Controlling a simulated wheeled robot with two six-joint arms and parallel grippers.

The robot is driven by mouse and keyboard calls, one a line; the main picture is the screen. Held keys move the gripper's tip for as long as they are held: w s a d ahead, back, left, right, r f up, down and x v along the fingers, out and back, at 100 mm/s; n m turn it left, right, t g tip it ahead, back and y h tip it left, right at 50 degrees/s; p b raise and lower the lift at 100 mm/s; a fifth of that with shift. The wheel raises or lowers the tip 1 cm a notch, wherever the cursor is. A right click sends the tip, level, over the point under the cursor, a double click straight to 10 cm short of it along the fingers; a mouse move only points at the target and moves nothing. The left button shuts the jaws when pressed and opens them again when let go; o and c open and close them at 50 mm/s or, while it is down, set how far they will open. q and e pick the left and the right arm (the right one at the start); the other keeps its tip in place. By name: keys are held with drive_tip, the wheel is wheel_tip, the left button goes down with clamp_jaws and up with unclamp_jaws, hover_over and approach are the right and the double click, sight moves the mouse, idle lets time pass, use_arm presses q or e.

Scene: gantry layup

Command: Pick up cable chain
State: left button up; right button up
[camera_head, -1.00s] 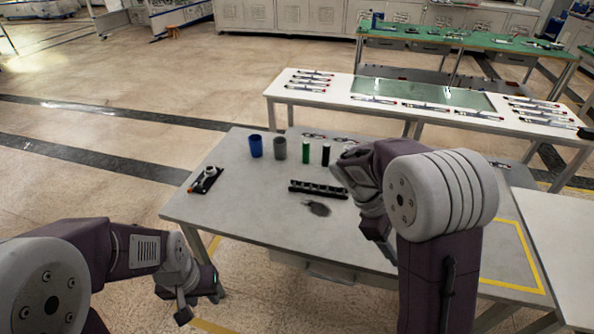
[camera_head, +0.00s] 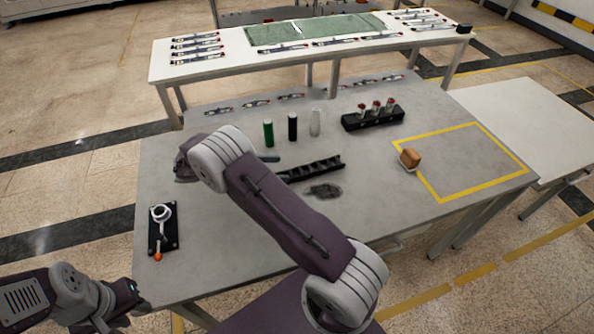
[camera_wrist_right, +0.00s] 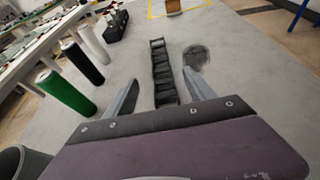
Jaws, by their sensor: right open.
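The cable chain (camera_head: 314,168) is a black segmented strip lying flat on the grey table. It also shows in the right wrist view (camera_wrist_right: 162,68), running away from between my fingers. My right gripper (camera_wrist_right: 160,82) is open and empty, its fingers on either side of the chain's near end; I cannot tell how high above it they are. In the head view the right forearm covers most of that gripper. My left gripper (camera_head: 108,312) is at the lower left, off the table's front corner, with its jaw opening unclear.
Green (camera_head: 268,132), black (camera_head: 292,127) and white (camera_head: 315,123) cylinders stand behind the chain. A dark flat piece (camera_head: 324,191) lies beside it. A black rack (camera_head: 372,116), a brown block (camera_head: 409,158) and a black fixture (camera_head: 162,228) are also on the table.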

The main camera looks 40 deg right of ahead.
sight(303, 170)
drive_tip(key=shift+s+d+f, duration=0.15)
drive_tip(key=shift+s+f, duration=0.15)
drive_tip(key=shift+s, duration=0.15)
drive_tip(key=shift+d+f, duration=0.1)
drive_tip(key=x, duration=0.3)
drive_tip(key=shift+w+d+f, duration=0.1)
drive_tip(key=shift+d, duration=0.2)
drive_tip(key=x, duration=0.4)
drive_tip(key=shift+f, duration=0.1)
drive_tip(key=shift+d+f, duration=0.2)
drive_tip(key=shift+d, duration=0.25)
drive_tip(key=shift+a, duration=0.1)
drive_tip(key=shift+c, duration=1.2)
clamp_jaws()
drive_tip(key=shift+r+p, duration=0.3)
drive_tip(key=shift+r, duration=1.75)
use_arm(q)
drive_tip(key=shift+s+d+r+p, duration=0.2)
drive_tip(key=shift+r+p, duration=0.15)
drive_tip(key=shift+r, duration=0.2)
use_arm(e)
drive_tip(key=s+d+r, duration=0.4)
drive_tip(key=d+r, duration=0.3)
drive_tip(key=d, duration=0.4)
